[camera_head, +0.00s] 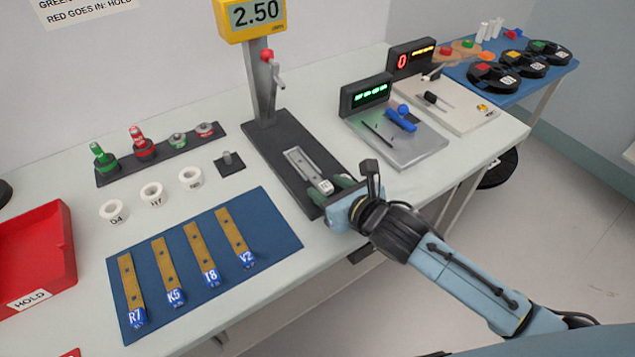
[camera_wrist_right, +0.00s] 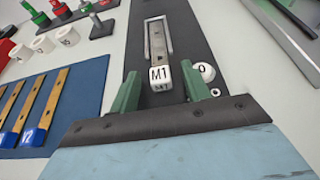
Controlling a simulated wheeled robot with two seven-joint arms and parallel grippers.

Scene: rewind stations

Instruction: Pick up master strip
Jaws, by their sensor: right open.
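The master strip (camera_head: 308,167) is a grey metal strip with a white end block marked M1. It lies in a light frame on the dark base of the gauge stand. In the right wrist view the strip's white M1 block (camera_wrist_right: 160,75) sits between the green fingertips of my right gripper (camera_wrist_right: 165,92). The fingers stand apart on either side, with a gap to the block. In the head view my right gripper (camera_head: 335,188) is over the near end of the stand's base and hides part of it. My left gripper is not in view.
The gauge stand (camera_head: 262,85) has a yellow 2.50 display and a red-knobbed lever. A blue mat (camera_head: 275,233) with several brass strips lies left. A round white part (camera_wrist_right: 204,72) sits beside the M1 block. A red HOLD bin (camera_head: 60,225) stands far left; grey devices stand right.

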